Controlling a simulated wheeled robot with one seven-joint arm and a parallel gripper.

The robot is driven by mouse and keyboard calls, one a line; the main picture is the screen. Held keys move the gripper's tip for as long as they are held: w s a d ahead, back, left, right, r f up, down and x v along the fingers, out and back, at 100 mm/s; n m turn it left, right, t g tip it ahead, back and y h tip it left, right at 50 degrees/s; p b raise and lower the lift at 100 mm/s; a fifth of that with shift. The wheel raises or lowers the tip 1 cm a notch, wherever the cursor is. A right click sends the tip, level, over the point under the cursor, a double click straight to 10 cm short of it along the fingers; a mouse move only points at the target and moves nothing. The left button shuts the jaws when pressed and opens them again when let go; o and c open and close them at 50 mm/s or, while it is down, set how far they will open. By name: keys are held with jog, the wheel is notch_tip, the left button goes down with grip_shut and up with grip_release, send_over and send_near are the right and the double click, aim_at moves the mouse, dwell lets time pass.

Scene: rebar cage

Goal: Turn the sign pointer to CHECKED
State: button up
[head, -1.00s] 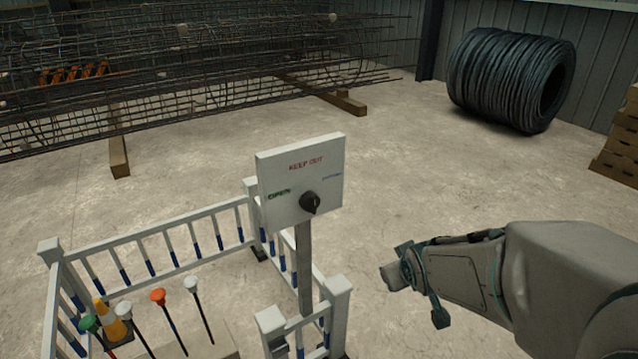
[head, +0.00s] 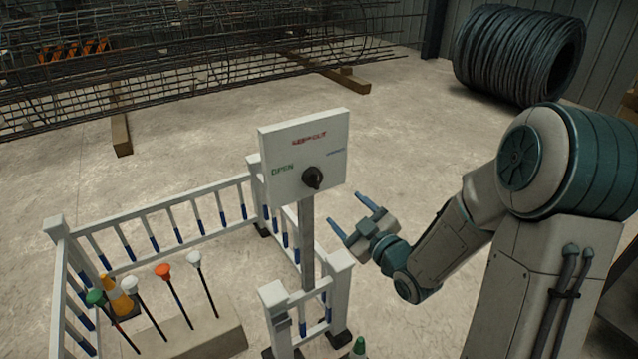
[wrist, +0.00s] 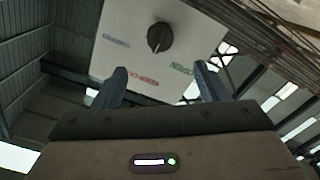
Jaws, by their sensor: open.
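The white sign board (head: 290,150) stands on a grey post in the head view. It has a red word at the top, a green OPEN at left and a small blue word at right, too blurred to read. Its dark pointer knob (head: 313,178) sits low in the middle. In the wrist view the board appears upside down, and the knob (wrist: 160,37) shows a ridge that seems to run toward the red word. My gripper (head: 350,213) is open and empty, to the right of and below the knob, apart from it. Its fingers (wrist: 162,75) point toward the board.
A white railing (head: 175,220) with blue-banded bars runs left of and below the sign. Inside it stand an orange-and-yellow cone (head: 117,297) and several capped rods. A rebar cage (head: 200,60) and a black coil (head: 520,55) lie behind. Open floor lies beyond the sign.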

aim_at(318, 183)
jog(key=p+x, duration=0.2)
jog(key=x, duration=1.1)
jog(key=shift+a, duration=0.1)
jog(key=c, duration=1)
